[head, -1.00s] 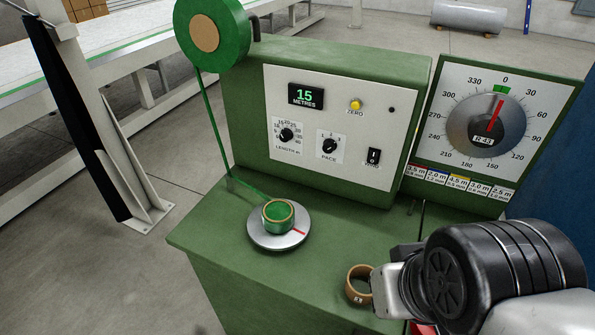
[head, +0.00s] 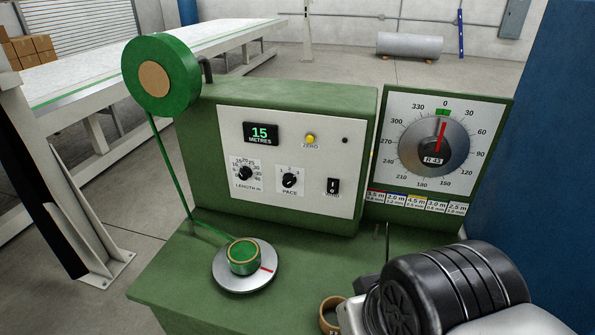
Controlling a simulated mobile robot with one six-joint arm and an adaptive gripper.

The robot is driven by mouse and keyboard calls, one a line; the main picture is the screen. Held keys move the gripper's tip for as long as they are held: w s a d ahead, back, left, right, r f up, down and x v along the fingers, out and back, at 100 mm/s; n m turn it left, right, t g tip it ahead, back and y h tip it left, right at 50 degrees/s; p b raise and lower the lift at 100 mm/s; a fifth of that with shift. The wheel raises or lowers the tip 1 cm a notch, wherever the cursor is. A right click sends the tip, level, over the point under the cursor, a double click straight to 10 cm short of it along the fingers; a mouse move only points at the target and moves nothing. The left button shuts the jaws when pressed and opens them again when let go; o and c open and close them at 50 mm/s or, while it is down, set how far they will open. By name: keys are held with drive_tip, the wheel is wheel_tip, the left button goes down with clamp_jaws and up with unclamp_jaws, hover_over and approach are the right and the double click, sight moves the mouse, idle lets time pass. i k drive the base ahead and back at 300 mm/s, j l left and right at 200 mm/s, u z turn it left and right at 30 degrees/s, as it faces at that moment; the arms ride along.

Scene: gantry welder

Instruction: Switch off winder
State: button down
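The winder is a green cabinet (head: 285,101) with a white control panel (head: 235,205). On the panel are a green "15 METRES" display (head: 261,134), a yellow ZERO button (head: 310,139), a LENGTH knob (head: 245,173), a PACE knob (head: 289,180) and a black rocker switch (head: 333,186) at the lower right. A small dark lamp or hole (head: 345,140) sits above the switch. A green-wound core (head: 243,256) sits on the silver turntable (head: 228,281), with green ribbon running up to a large spool (head: 160,75). My arm's black joint shows at the lower right; my gripper's fingers are not visible.
A round dial (head: 434,147) with a red pointer near 0 stands right of the panel, above coloured length labels (head: 416,201). A brown ring (head: 330,314) lies on the green bench top, beside my arm. A blue surface (head: 550,150) stands at far right.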

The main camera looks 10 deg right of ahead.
sight(333, 184)
drive_tip(key=j+z, duration=0.45)
drive_tip(key=k+j+z, duration=0.2)
drive_tip(key=j+z, duration=0.3)
drive_tip(key=j, duration=0.15)
